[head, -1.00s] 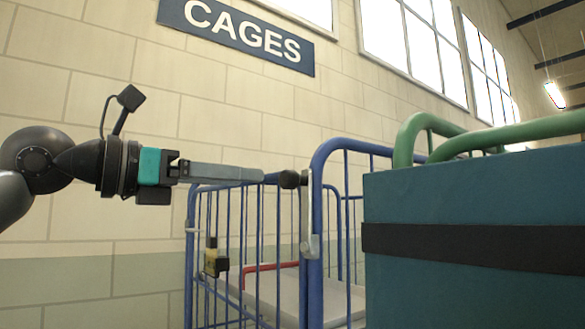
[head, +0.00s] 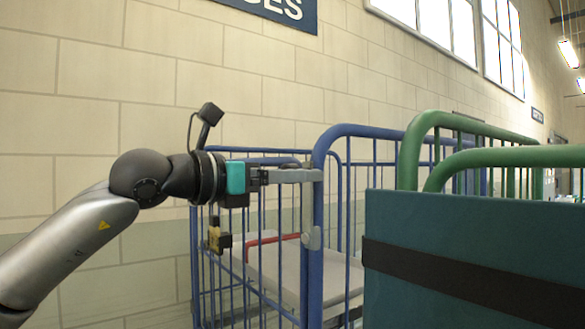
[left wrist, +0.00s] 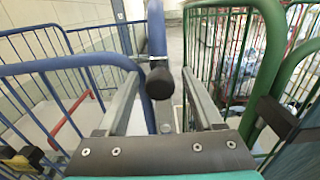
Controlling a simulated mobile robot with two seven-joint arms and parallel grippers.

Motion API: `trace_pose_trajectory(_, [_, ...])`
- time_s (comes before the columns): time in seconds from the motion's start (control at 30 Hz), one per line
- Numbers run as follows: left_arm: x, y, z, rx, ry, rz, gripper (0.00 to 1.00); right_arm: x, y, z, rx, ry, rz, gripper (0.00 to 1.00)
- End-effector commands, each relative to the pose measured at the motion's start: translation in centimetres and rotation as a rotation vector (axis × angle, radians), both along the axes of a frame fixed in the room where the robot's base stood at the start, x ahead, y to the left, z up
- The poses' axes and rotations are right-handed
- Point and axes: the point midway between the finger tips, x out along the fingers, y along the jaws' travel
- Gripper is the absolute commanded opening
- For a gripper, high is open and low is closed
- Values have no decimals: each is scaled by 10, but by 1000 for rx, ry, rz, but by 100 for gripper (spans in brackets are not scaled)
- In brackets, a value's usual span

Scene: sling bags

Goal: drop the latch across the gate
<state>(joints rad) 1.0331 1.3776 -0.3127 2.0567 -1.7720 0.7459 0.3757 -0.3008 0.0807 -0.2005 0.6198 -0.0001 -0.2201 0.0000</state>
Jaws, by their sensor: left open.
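The blue cage (head: 318,272) stands ahead, its gate side barred. A grey latch is mounted on its near blue post; its lower bracket (head: 311,238) shows in the head view. In the left wrist view the latch's black knob (left wrist: 159,83) sits between my left fingers. My left gripper (head: 318,175) reaches the post from the left at the latch's upper end and hides the knob in the head view. It also shows in the left wrist view (left wrist: 163,98), fingers apart on either side of the knob, with gaps visible. My right gripper is not in view.
A teal box (head: 470,240) with a black strap stands close on the right, in front of green cage rails (head: 425,130). A yellow-and-black fitting (head: 218,237) hangs on the blue cage's left bars. A grey panel and red bar (head: 270,240) are inside. A block wall is behind.

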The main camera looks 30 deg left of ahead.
Motion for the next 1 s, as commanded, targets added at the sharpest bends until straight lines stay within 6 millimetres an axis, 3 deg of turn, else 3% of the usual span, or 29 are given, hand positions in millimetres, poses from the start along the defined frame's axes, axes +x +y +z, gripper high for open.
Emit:
trace_pose_trajectory(0.23, [1, 0, 0, 0, 0, 0, 68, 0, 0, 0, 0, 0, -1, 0])
trace_pose_trajectory(0.83, [0, 0, 0, 0, 1, 1, 0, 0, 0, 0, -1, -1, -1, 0])
trace_pose_trajectory(1.0, [0, 0, 0, 0, 1, 1, 0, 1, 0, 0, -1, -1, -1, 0])
